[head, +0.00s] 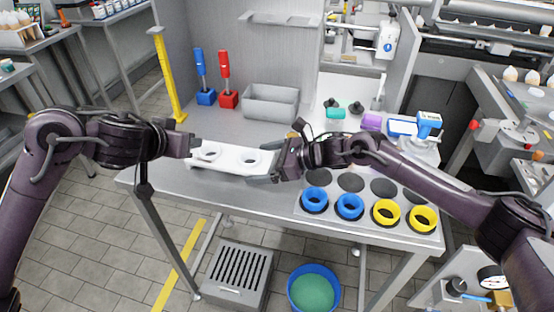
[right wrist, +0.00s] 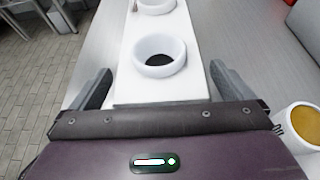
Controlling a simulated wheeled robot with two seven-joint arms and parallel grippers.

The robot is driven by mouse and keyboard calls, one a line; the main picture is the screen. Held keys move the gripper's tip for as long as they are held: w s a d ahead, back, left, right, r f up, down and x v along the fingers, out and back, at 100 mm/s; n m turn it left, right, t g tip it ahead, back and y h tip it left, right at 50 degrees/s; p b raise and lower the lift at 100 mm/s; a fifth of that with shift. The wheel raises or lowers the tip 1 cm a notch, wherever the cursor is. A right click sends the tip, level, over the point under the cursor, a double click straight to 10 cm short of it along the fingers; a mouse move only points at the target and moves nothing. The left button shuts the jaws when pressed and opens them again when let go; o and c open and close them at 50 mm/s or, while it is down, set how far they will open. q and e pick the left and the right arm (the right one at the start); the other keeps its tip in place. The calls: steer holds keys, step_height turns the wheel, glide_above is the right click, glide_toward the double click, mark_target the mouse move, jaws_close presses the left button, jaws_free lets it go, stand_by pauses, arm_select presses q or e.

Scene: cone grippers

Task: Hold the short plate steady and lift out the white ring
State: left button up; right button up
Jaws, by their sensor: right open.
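The short plate (head: 228,166) is white and lies on the grey bench between my two grippers. Two white rings sit on it, a left one (head: 208,154) and a right one (head: 250,159). In the right wrist view the nearer white ring (right wrist: 159,68) stands up from the plate (right wrist: 190,88) around a dark centre. My right gripper (head: 266,166) is open at the plate's right end, with one finger on each side of it. My left gripper (head: 190,147) is at the plate's left end; its fingertips are too small to read.
Blue rings (head: 316,200) and yellow rings (head: 386,212) sit on a panel of dark discs at the right. A grey bin (head: 270,103) and blue (head: 206,97) and red (head: 228,98) upright tools stand behind the plate. A yellow post (head: 167,75) rises at the left.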

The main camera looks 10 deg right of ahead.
steer(key=shift+x, duration=1.1)
